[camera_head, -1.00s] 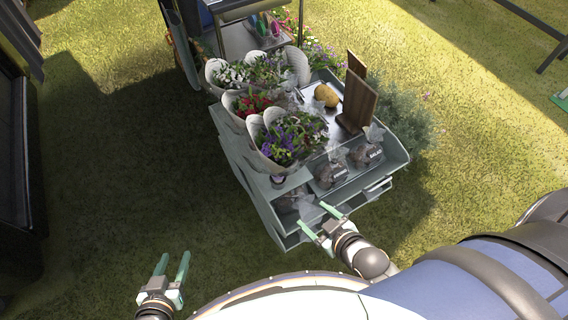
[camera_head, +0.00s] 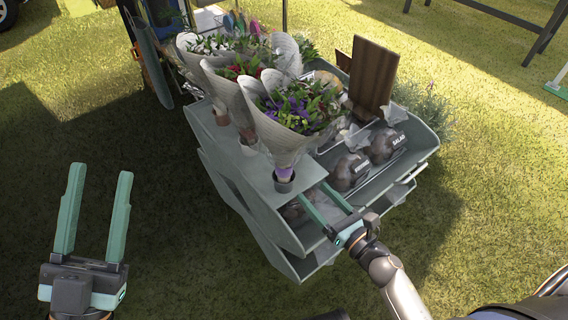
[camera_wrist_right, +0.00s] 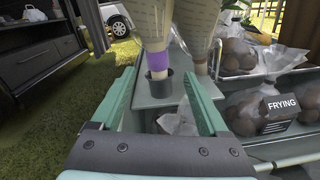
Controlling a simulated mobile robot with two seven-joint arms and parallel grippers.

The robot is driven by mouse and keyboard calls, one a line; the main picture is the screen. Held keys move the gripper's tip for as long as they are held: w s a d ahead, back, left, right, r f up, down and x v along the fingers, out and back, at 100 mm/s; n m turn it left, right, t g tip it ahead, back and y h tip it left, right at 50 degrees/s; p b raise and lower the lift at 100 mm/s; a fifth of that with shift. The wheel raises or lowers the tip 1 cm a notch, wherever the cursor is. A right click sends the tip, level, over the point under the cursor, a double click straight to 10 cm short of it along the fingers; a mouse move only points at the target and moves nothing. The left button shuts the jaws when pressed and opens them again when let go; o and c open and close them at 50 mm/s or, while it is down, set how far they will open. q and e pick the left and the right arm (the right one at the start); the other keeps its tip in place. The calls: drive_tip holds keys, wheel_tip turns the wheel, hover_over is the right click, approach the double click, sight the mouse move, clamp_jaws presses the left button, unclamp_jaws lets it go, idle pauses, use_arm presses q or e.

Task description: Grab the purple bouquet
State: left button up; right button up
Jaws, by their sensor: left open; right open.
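The purple bouquet (camera_head: 291,113) is wrapped in pale paper and stands upright at the front of the row of bouquets on the cart. Its wrapped stem, with a purple band (camera_wrist_right: 157,65), sits in a dark round holder. My right gripper (camera_head: 325,208) is open at the cart's front edge, just in front of and below the stem. In the right wrist view its open fingers (camera_wrist_right: 168,105) point toward the stem, which shows beyond them and between them. My left gripper (camera_head: 97,205) is open and empty over the grass, well left of the cart.
A bouquet with red flowers (camera_head: 241,70) and one with white flowers (camera_head: 207,45) stand behind the purple one. Bags of potatoes (camera_head: 349,172) with dark labels lie right of the stem. Wooden boards (camera_head: 372,78) stand farther back. Grass left of the cart is clear.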

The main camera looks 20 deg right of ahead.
sight(288, 171)
drive_tip(key=w+a+n, duration=0.1)
drive_tip(key=w, duration=0.1)
drive_tip(key=w+a+f+n+b, duration=0.1)
drive_tip(key=w, duration=0.1)
drive_tip(key=w+a+f+y, duration=0.1)
drive_tip(key=w, duration=0.2)
drive_tip(key=shift+w+n, duration=0.1)
drive_tip(key=shift+n, duration=0.3)
drive_tip(key=shift+r+b+x, duration=0.1)
drive_tip(key=shift+b+x, duration=0.1)
drive_tip(key=shift+x, duration=1.1)
drive_tip(key=shift+r+b+x, duration=0.15)
drive_tip(key=shift+x, duration=1.1)
use_arm(q)
drive_tip(key=shift+s+d+f+m+h, duration=0.15)
drive_tip(key=shift+s+f+m+h, duration=0.1)
drive_tip(key=shift+s+m+h, duration=0.7)
use_arm(e)
drive_tip(key=shift+d, duration=0.1)
use_arm(q)
drive_tip(key=shift+w, duration=0.1)
use_arm(e)
drive_tip(key=shift+c, duration=0.4)
clamp_jaws()
drive_tip(key=shift+r, duration=0.1)
